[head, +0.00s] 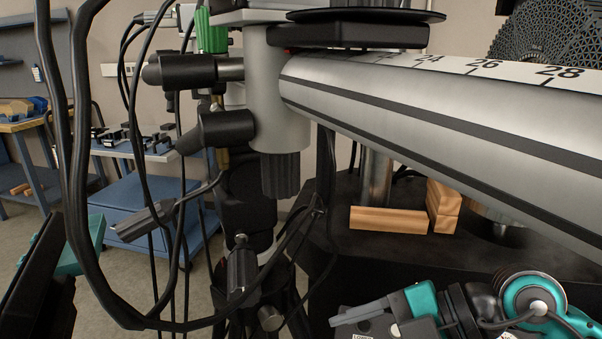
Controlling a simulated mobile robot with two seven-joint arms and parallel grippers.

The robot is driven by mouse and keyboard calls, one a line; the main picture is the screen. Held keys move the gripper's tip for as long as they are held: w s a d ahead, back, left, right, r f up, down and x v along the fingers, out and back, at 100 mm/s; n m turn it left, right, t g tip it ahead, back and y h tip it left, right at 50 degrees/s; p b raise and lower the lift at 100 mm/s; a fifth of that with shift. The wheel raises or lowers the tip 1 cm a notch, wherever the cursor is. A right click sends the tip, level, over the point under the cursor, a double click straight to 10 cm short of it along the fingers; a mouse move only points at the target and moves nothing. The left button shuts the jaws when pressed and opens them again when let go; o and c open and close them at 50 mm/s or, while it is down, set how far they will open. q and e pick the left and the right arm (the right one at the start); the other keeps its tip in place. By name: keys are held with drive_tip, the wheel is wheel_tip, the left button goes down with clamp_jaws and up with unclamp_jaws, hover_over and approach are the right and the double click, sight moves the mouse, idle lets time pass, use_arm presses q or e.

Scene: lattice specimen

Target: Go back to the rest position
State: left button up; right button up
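A dark lattice specimen (548,42) with a curved outline shows at the upper right, cut by the frame edge. At the left edge is a black and teal part (78,250), perhaps of my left arm; its fingertips cannot be made out. At the lower right is a teal, black and grey jointed device (500,305) with flat grey pieces pointing left. I cannot tell whether it is my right gripper or a separate tool. No object is seen held in either.
A thick grey graduated beam (420,110) crosses the upper right from a clamped stand (262,90). Black cables (70,150) hang in loops at the left. Wooden blocks (388,219) lie on a black base. Blue workbenches (150,200) stand behind, with open floor at the left.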

drive_tip(key=a+r+t+y, duration=0.2)
drive_tip(key=a+r+y, duration=0.2)
drive_tip(key=r+y, duration=0.25)
drive_tip(key=w+d+r+m+t, duration=0.35)
drive_tip(key=r+m+t, duration=0.4)
drive_tip(key=t, duration=0.35)
drive_tip(key=w+d+f+m+t+h, duration=0.2)
drive_tip(key=d+f+m+h, duration=0.35)
drive_tip(key=m+h, duration=0.3)
drive_tip(key=w+d+f+m+t+h, duration=0.2)
drive_tip(key=d+f+m+t+h, duration=0.15)
drive_tip(key=d+m+h, duration=0.45)
drive_tip(key=s+d+f+m+g+h, duration=0.1)
drive_tip(key=s+f+g+h, duration=0.2)
drive_tip(key=f, duration=0.4)
drive_tip(key=s+d+f+g, duration=0.2)
drive_tip(key=s+f+g, duration=0.1)
drive_tip(key=f+g, duration=0.35)
drive_tip(key=s+a+f+n+g+y, duration=0.1)
drive_tip(key=s+a+f+g+y, duration=0.15)
drive_tip(key=s+f+g, duration=0.7)
drive_tip(key=w+a+f+n+t+p, duration=0.1)
drive_tip(key=w+a+f+t, duration=0.2)
drive_tip(key=f+t, duration=0.5)
drive_tip(key=shift+w+a+t+y, duration=0.25)
drive_tip(key=shift+t+y, duration=0.2)
drive_tip(key=shift+t, duration=0.3)
